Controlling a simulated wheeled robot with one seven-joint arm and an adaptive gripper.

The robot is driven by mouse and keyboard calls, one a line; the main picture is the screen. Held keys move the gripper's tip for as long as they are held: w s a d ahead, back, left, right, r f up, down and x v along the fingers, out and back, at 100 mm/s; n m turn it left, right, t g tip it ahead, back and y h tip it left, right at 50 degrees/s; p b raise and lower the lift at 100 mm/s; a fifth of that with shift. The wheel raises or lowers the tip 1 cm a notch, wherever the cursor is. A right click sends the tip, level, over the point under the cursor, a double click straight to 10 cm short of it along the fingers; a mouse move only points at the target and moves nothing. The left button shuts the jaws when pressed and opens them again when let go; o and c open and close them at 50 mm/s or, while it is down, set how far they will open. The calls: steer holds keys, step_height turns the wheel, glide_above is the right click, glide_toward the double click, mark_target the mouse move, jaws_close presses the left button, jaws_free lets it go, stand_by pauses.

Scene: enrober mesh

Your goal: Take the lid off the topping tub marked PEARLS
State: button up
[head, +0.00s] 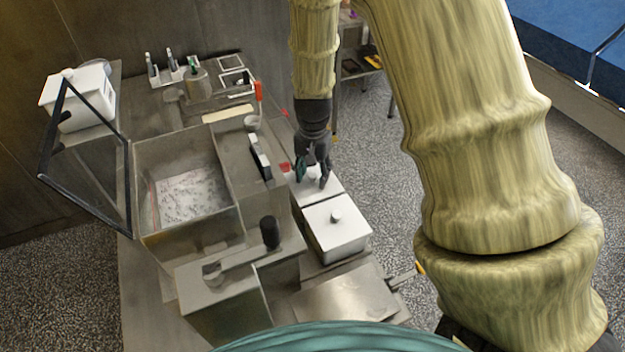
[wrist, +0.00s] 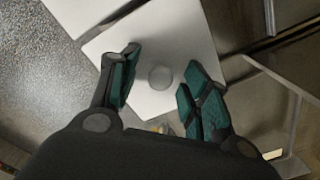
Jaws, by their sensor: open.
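Two white lidded tubs stand side by side along the right edge of the bench. The farther tub's lid (head: 325,184) is partly hidden under my gripper (head: 313,180). The nearer tub (head: 337,230) has a square white lid with a round knob, fully visible. In the wrist view my gripper (wrist: 155,85) is open, its teal-padded fingers on either side of the round knob (wrist: 161,77) of a square white lid (wrist: 150,38). The fingers appear apart from the knob. No PEARLS marking is readable in either view.
A steel tank (head: 190,190) with an open glass cover (head: 88,155) stands left of the tubs. A black-knobbed lever (head: 269,233) rises left of the nearer tub. Another white lidded tub (head: 80,95) sits at far left. Open speckled floor lies right.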

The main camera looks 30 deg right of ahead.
jaws_close()
steer(key=shift+r, duration=0.15)
